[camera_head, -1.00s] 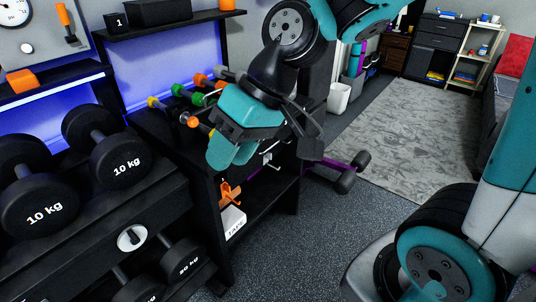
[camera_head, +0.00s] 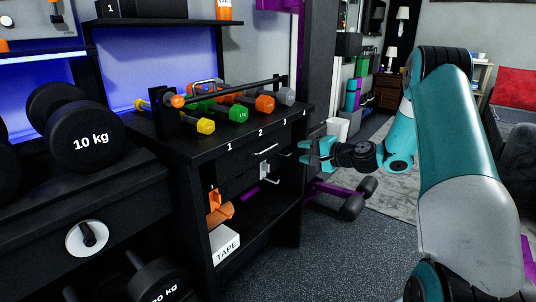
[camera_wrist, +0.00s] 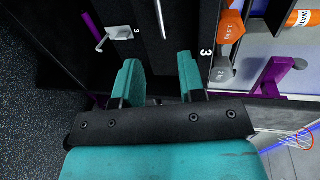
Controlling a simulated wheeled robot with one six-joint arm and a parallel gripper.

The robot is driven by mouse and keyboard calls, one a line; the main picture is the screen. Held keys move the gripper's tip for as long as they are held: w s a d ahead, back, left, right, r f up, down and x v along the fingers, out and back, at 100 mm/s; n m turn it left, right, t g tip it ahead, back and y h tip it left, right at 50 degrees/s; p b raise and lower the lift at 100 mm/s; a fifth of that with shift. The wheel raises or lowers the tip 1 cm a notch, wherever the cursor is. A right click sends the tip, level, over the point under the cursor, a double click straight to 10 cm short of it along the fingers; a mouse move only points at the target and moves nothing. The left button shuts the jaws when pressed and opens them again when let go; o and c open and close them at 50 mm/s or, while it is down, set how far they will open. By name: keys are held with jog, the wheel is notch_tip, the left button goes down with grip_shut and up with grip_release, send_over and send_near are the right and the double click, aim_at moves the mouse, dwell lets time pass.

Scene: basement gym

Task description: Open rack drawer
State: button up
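The black rack (camera_head: 190,160) has dumbbells on top and numbers along its front edge. A drawer front (camera_head: 240,163) below that edge carries a thin silver bar handle (camera_head: 266,149). My gripper (camera_head: 307,152) is at the rack's right front, right of this handle, with its teal fingers pointing left. In the wrist view its two fingers (camera_wrist: 157,68) are apart with nothing between them. A silver bar handle (camera_wrist: 161,18) shows beyond the fingertips, in line with the gap. I cannot tell whether both views show the same handle. No drawer looks pulled out.
A white hook plate (camera_head: 264,172) is below the drawer. The open shelf holds a white TAPE box (camera_head: 225,245) and orange items (camera_head: 219,208). Floor (camera_head: 330,260) in front is clear.

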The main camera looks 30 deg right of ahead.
aim_at(270, 148)
jog(key=b+x, duration=0.1)
jog(key=x, duration=1.3)
jog(key=shift+w+a+b, duration=0.1)
jog(key=shift+w+b, duration=0.15)
jog(key=shift+b, duration=0.1)
